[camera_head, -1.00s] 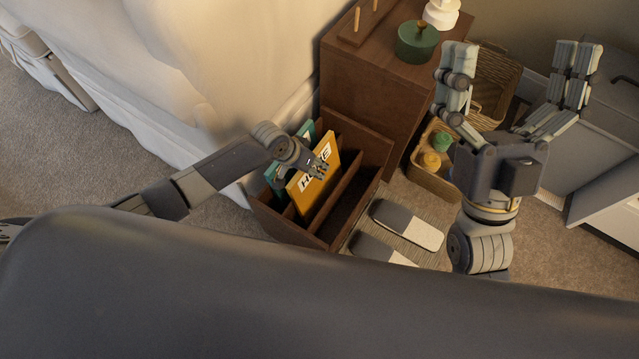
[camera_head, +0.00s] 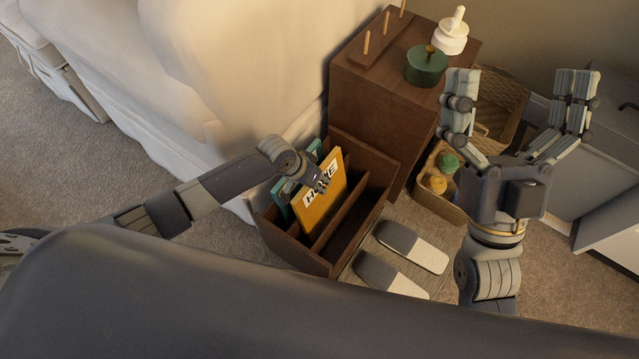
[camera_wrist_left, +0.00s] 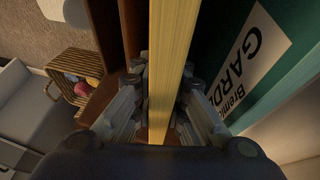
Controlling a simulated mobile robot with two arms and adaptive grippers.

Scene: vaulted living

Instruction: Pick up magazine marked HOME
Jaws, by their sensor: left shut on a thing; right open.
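The yellow magazine marked HOME (camera_head: 321,212) stands upright in a slot of the wooden magazine rack (camera_head: 323,262). My left gripper (camera_head: 321,182) is shut on its upper edge. In the left wrist view the magazine's pale edge (camera_wrist_left: 172,60) runs between the two fingers of my left gripper (camera_wrist_left: 168,95). A teal magazine (camera_head: 283,197) stands beside it in the rack; the left wrist view shows its cover (camera_wrist_left: 240,45) with letters reading GARDE. My right gripper (camera_head: 522,115) is open and empty, raised at the right.
A wooden cabinet (camera_head: 365,112) stands behind the rack and holds a green pot (camera_head: 425,67) and a white bottle (camera_head: 452,38). Slippers (camera_head: 412,247) lie on a mat right of the rack. Baskets (camera_head: 497,112) stand further right. A pale sofa (camera_head: 225,75) is at the left.

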